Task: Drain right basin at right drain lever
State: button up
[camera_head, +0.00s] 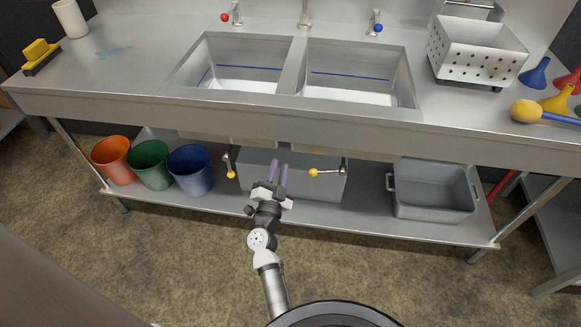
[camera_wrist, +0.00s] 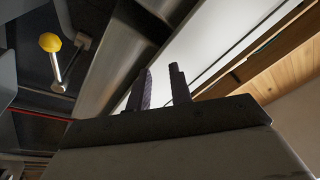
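The right basin (camera_head: 360,72) has a blue line along its wall and a pale bottom; I cannot tell how much liquid it holds. The right drain lever (camera_head: 328,172) is under the counter, lying roughly sideways with its yellow knob at the left end. The left drain lever (camera_head: 228,164) points downward, knob low. My gripper (camera_head: 277,172) is between the two levers, left of the right knob and apart from it. Its fingers are spread and empty. In the wrist view the fingers (camera_wrist: 162,85) also stand apart, and a yellow-knobbed lever (camera_wrist: 53,60) shows at upper left; I cannot tell which.
The left basin (camera_head: 240,66) is beside the right one. A grey box (camera_head: 310,188) stands behind my gripper on the lower shelf (camera_head: 355,217). Orange, green and blue (camera_head: 190,170) buckets are left, a grey tub (camera_head: 432,192) right. The counter front edge (camera_head: 250,108) overhangs the levers.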

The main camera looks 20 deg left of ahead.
jog(key=d+n+p, duration=0.1)
jog(key=d, duration=0.1)
jog(key=w+d+f+n+g+p, duration=0.1)
jog(key=d, duration=0.2)
jog(key=d+f+n+g+p, duration=0.1)
jog(key=d, duration=0.1)
jog(key=shift+w+d, duration=0.2)
jog(key=shift+w, duration=0.05)
grip_shut()
jog(key=n+g, duration=0.2)
send_over(316, 175)
jog(key=s+d, duration=0.2)
jog(key=s, duration=0.1)
notch_tip(316, 175, down, 5)
jog(key=shift+w+a+f+y+b, duration=0.15)
jog(key=shift+w+a+f+b, duration=0.15)
jog(key=shift+f, duration=0.15)
jog(key=shift+w+a+f+y+b, duration=0.15)
jog(key=shift+w+f+b, duration=0.1)
jog(key=shift+f, duration=0.2)
jog(key=shift+a+f+b, duration=0.3)
jog(key=shift+f+b, duration=0.35)
jog(key=shift+f, duration=0.15)
